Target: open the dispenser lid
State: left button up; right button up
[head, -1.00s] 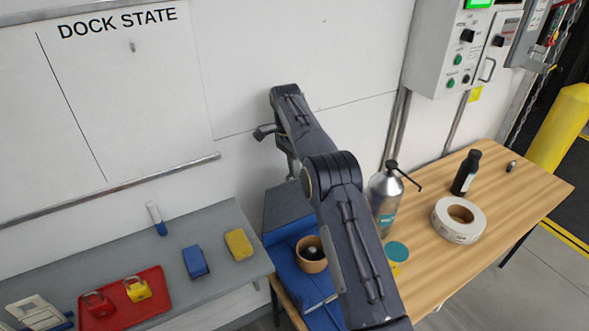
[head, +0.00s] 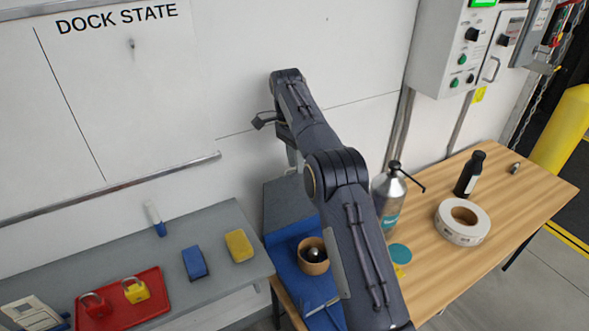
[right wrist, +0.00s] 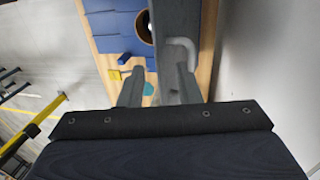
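A dark grey flat-topped box (head: 283,203), which looks like the dispenser, stands against the wall at the back left of the wooden table, partly behind my arm. In the right wrist view its grey surface (right wrist: 176,20) runs down the picture, with a light curved handle (right wrist: 184,45) on it. My right gripper (head: 292,165) hangs down over the box, mostly hidden by my arm in the head view. In the right wrist view its fingers (right wrist: 159,88) are apart near the handle; I see nothing held, and cannot tell contact. My left gripper is out of view.
A pump bottle (head: 388,200), tape roll (head: 462,221) and black bottle (head: 468,174) stand to the right. A grey shelf (head: 215,222) holds a red tray (head: 150,310).

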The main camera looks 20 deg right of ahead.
jog(key=s+a+r+b, duration=0.5)
jog(key=s+r, duration=0.3)
jog(key=s, duration=0.3)
jog(key=shift+s+a, duration=0.15)
jog(key=shift+a, duration=0.1)
